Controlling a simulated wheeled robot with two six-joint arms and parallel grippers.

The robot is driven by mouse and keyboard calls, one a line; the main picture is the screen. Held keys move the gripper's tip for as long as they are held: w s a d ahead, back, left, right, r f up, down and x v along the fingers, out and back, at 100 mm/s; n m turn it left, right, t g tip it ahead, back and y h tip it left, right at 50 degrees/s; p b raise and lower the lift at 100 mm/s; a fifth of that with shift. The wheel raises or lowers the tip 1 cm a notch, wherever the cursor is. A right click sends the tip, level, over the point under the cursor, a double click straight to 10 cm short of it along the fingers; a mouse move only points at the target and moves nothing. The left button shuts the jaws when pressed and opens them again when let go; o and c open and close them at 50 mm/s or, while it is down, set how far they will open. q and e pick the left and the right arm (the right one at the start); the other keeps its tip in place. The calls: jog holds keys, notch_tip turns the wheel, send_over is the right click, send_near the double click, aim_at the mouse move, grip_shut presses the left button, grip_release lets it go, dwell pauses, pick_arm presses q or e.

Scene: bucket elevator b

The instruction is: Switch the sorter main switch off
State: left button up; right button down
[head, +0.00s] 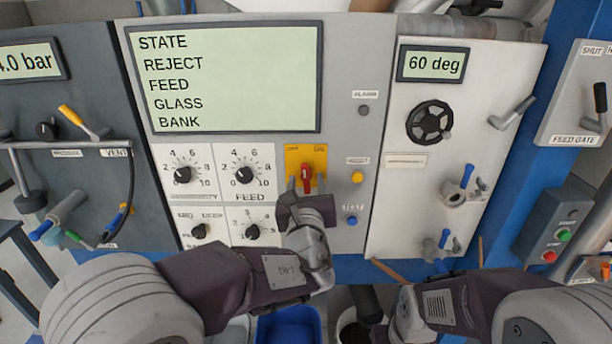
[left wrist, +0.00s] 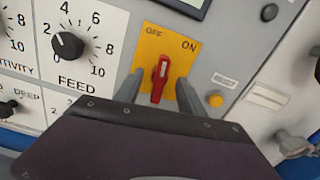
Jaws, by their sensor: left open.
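The sorter main switch is a red handle (head: 306,173) on a yellow plate (head: 306,153) marked OFF at left and ON at right. In the left wrist view the red handle (left wrist: 161,78) stands nearly upright, its white-marked top leaning slightly right towards ON. My left gripper (head: 306,184) is open in front of the plate, with one finger on each side of the handle. In the left wrist view the gripper (left wrist: 159,92) shows gaps between the handle and both fingers. My right arm is low at the right; its fingers cannot be made out.
FEED and other knobs (head: 244,175) are left of the switch. A yellow button (head: 357,177) and a blue button (head: 351,221) are close at right. The display (head: 225,80) above reads STATE, REJECT, FEED, GLASS, BANK. A handwheel (head: 430,122) is further right.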

pick_arm(q)
jog(key=shift+w, duration=1.05)
jog(key=shift+s, duration=0.1)
grip_shut()
jog(key=shift+f+b, duration=0.25)
jog(key=shift+b, duration=0.25)
jog(key=n+b, duration=0.5)
jog(key=b, duration=0.4)
jog(key=shift+f+n+b, duration=0.1)
jog(key=shift+n+b, duration=0.25)
jog(key=shift+n, duration=0.05)
jog(key=shift+r+n+b, duration=0.25)
jog(key=shift+n+b, duration=0.75)
jog(key=shift+b, duration=0.15)
